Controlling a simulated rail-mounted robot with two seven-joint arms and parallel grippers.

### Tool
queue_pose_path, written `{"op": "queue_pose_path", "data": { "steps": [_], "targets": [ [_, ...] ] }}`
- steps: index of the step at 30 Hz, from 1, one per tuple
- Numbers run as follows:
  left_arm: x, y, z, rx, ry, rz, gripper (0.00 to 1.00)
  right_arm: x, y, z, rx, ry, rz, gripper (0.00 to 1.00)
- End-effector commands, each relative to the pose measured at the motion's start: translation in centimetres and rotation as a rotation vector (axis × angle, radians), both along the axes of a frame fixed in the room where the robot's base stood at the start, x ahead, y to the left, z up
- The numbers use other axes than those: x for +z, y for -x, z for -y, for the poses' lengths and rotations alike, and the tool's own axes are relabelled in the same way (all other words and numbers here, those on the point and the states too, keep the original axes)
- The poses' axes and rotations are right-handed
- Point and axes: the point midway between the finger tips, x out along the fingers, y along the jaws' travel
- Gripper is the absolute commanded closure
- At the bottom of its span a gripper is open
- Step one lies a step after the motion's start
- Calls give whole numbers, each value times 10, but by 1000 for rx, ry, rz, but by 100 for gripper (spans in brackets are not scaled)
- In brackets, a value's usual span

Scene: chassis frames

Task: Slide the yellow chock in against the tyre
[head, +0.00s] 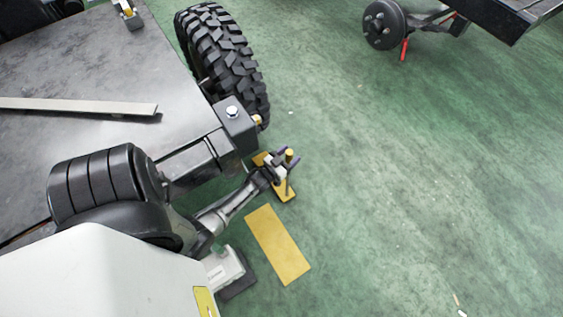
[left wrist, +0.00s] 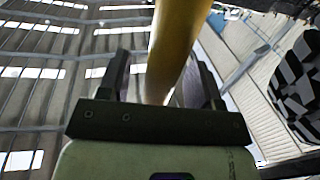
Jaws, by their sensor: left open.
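The yellow chock (head: 287,194) rests on the green floor near the lower end of the black knobbly tyre (head: 225,50), with a gap of floor and chassis parts between them in the head view. An upright post with a yellow top (head: 290,153) rises at the chock. My left gripper (head: 283,161) is open at this post, its purple-tipped fingers on either side. In the left wrist view the yellow post (left wrist: 175,50) stands between the two fingers (left wrist: 160,85); whether they touch it is unclear. Part of the chock is hidden by the gripper. My right gripper is out of view.
A flat yellow rectangle (head: 278,244) lies on the floor below the chock. A dark metal surface (head: 90,60) with a grey bar (head: 80,106) and a black corner block (head: 233,120) lies left. A bare hub (head: 383,25) is at the top right.

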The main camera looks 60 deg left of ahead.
Motion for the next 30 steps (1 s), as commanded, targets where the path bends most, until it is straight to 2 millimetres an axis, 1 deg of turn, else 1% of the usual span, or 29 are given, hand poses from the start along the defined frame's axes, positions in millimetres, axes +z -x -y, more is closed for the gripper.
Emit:
{"op": "queue_pose_path", "data": {
  "steps": [3,6,18,30],
  "targets": [
    [-1,-9,-3,0,0,1,41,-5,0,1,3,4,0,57],
    [0,-13,-5,0,0,0,41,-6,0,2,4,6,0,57],
    [0,-16,-6,0,0,0,42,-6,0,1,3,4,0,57],
    [0,-16,-6,0,0,0,80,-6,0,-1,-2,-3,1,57]
  ]
}}
